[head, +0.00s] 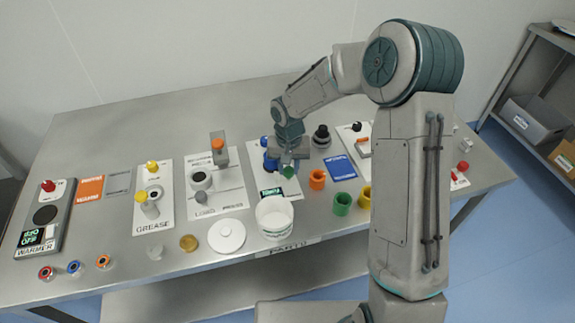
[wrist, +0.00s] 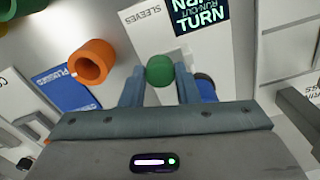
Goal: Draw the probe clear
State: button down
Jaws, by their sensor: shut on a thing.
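My gripper (head: 289,165) is low over the white panel at the middle of the bench, pointing down. Its two fingers are shut on a green round knob (head: 288,172). In the wrist view the green knob (wrist: 160,70) sits between the fingertips, touching both. It looks like the probe's top; the rest of the probe is hidden beneath it, so I cannot tell whether it is seated or clear. The white panel marked SLEEVES (wrist: 150,22) and a dark sign reading RUNOUT TURN (wrist: 200,12) lie close by. A blue cylinder (head: 270,162) stands just behind the gripper.
An orange ring (head: 317,180) and a green ring (head: 342,204) stand to the right, near a blue card (head: 341,167). A white tub (head: 274,221) is in front, with a white lid (head: 226,236) beside it. A black knob (head: 321,136) stands behind right. The bench's back is clear.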

aim_at(289, 171)
jog(key=shift+s, duration=0.15)
jog(key=c, duration=1.1)
grip_release()
jog(key=shift+s+d, duration=0.1)
notch_tip(289, 171, up, 14)
jog(key=shift+b, duration=0.4)
jog(key=shift+f, duration=0.1)
jog(key=s+d+r+t, duration=0.1)
jog(key=s+d+r, duration=0.1)
jog(key=s+d, duration=0.5)
jog(key=s+d+r+t, duration=0.2)
jog(key=s+d, duration=0.6)
jog(key=s, duration=0.8)
jog(key=shift+s+r, duration=0.25)
jog(key=shift+r, duration=0.2)
